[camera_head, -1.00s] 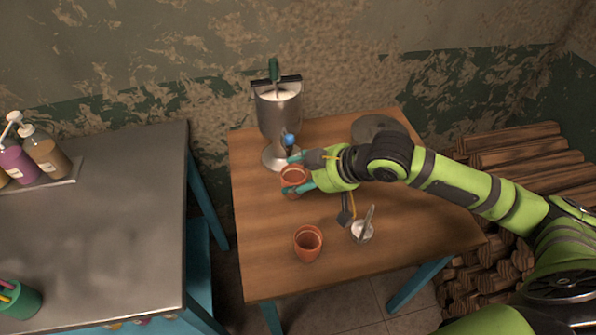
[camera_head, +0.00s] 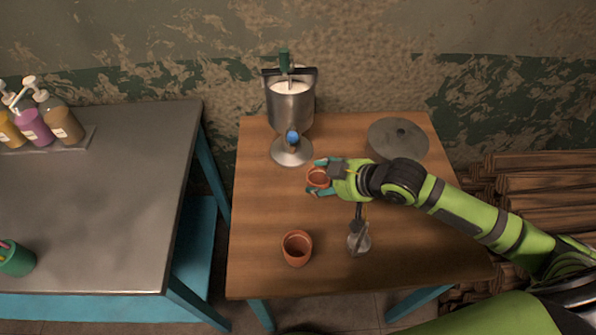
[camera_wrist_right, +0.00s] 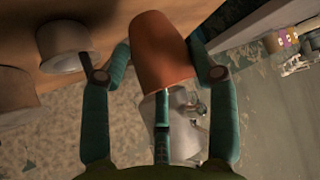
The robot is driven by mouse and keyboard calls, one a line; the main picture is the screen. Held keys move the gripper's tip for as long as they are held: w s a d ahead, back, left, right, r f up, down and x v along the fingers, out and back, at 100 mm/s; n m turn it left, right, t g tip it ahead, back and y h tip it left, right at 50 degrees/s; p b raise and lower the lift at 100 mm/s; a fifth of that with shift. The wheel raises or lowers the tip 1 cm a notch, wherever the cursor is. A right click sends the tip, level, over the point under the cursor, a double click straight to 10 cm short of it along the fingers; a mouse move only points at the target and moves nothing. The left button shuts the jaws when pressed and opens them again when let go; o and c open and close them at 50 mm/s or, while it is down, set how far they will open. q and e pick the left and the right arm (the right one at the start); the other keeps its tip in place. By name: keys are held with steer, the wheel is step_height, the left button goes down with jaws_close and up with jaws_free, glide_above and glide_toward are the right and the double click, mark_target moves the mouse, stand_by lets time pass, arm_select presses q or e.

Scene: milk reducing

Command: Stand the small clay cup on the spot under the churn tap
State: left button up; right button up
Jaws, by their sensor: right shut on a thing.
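The small clay cup (camera_head: 318,178) is held in my right gripper (camera_head: 322,177), its mouth facing up, in front and to the right of the churn foot. The fingers are shut around its sides; in the wrist view the orange cup (camera_wrist_right: 163,50) sits between the fingers (camera_wrist_right: 165,75). I cannot tell whether its base touches the table. The steel churn (camera_head: 291,108) stands at the back left of the wooden table, holding white liquid. Its tap has a blue knob (camera_head: 292,137) above the round foot (camera_head: 291,154). The cup is beside the spot below the tap. My left gripper is out of view.
A larger clay cup (camera_head: 297,247) stands at the front of the wooden table (camera_head: 260,215). A small metal cup with a utensil (camera_head: 359,241) is right of it. A grey round lid (camera_head: 398,138) lies at the back right. A metal-topped table (camera_head: 90,210) with pump bottles is at left.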

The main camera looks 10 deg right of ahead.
mark_target(314, 178)
step_height(314, 178, down, 4)
steer(key=shift+f, duration=0.1)
steer(key=w, duration=0.1)
steer(key=w+a, duration=0.1)
steer(key=w+a+p, duration=0.1)
steer(key=shift+w+a+r, duration=0.1)
steer(key=shift+w+r, duration=0.2)
steer(key=shift+r, duration=0.05)
steer(key=w+a, duration=0.1)
steer(key=w+a+p, duration=0.1)
steer(key=w, duration=0.1)
steer(key=shift+w+a, duration=0.15)
steer(key=shift+f, duration=0.65)
steer(key=o, duration=1.2)
steer(key=shift+f, duration=0.15)
